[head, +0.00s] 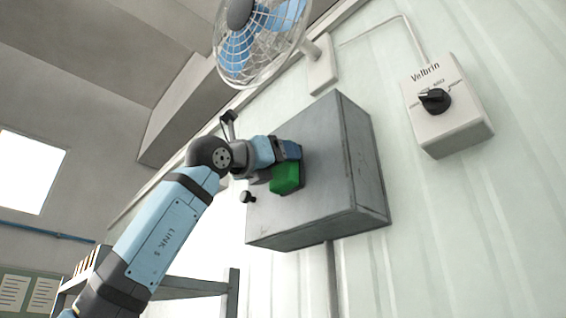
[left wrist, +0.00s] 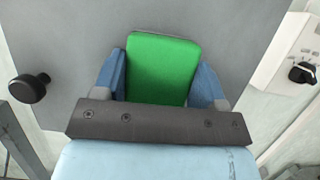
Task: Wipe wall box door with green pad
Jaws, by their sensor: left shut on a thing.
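The grey wall box (head: 355,160) is mounted on the pale wall, and its door (head: 305,205) faces my left arm. My left gripper (head: 285,165) is shut on the green pad (head: 286,179) in front of the door. In the left wrist view the green pad (left wrist: 162,68) sits between the two blue fingers of the gripper (left wrist: 162,82), with the grey door (left wrist: 230,40) behind it. The pad looks close to the door; I cannot tell whether it touches. A black knob (left wrist: 28,88) sticks out on the left side of the door. My right gripper is not in view.
A wall fan (head: 262,35) hangs above the box. A white switch box (head: 447,105) with a black rotary knob is to the right. A conduit (head: 330,280) runs down below the box. A grey rack (head: 190,288) stands at the lower left.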

